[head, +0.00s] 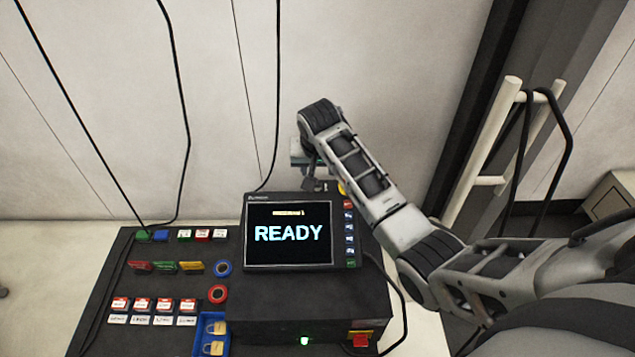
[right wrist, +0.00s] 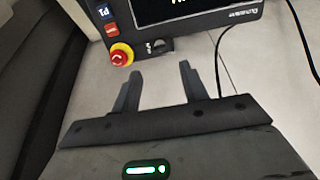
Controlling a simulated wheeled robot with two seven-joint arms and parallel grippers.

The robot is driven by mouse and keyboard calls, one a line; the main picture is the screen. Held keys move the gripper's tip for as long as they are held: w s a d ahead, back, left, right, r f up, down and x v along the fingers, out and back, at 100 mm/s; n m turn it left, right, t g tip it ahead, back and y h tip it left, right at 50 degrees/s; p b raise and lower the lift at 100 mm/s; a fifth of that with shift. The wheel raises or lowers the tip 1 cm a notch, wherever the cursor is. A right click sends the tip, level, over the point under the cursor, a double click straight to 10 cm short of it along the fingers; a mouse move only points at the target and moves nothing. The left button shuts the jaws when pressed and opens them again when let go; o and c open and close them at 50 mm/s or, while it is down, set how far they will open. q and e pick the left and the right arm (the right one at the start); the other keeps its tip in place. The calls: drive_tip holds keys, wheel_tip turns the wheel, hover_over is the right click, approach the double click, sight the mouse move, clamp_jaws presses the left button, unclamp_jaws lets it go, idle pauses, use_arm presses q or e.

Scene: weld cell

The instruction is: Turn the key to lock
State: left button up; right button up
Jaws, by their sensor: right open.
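The control panel (head: 289,233) stands upright on a dark box, and its screen reads READY. In the right wrist view, a small dark key switch (right wrist: 158,46) sits on the panel's edge beside the red and yellow stop button (right wrist: 121,54). Whether a key is in it is too small to tell. In the head view the arm and gripper hide the switch. My right gripper (right wrist: 160,71) is open and empty, its two fingers apart and pointing towards the switch without visible contact. In the head view it hangs at the panel's top edge (head: 314,184). My left gripper is out of view.
Black cables hang behind. A pale rail (head: 487,150) stands at right.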

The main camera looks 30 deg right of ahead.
sight(317, 186)
drive_tip(key=b+x, duration=0.1)
drive_tip(key=x, duration=0.7)
drive_tip(key=shift+b, duration=0.4)
drive_tip(key=shift+c, duration=0.3)
clamp_jaws()
